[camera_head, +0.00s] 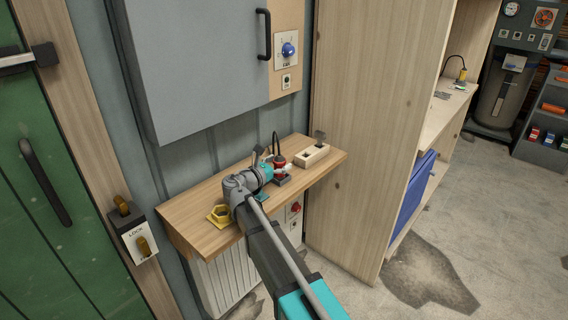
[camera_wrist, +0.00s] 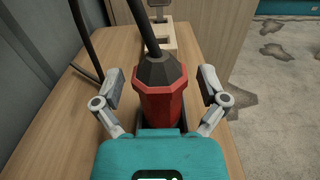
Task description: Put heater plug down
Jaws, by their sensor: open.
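The heater plug (camera_wrist: 161,97) is red with a black tapered top and a black cable. It stands upright on the wooden shelf, on or in a dark base, in the middle of the wrist view. In the head view the plug (camera_head: 279,160) is near the shelf's middle, partly hidden by my arm. My gripper (camera_wrist: 164,88) is open, with one finger on each side of the plug. Gaps show between both fingers and the plug. In the head view my gripper (camera_head: 281,170) is low over the shelf beside the plug.
The wooden shelf (camera_head: 190,228) also holds a yellow hexagonal piece (camera_head: 220,215) at left and a pale wooden block with slots (camera_head: 311,156) at right. A grey cabinet (camera_head: 200,60) hangs above. A tall wooden panel (camera_head: 360,130) bounds the right side. The cable rises beside the plug.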

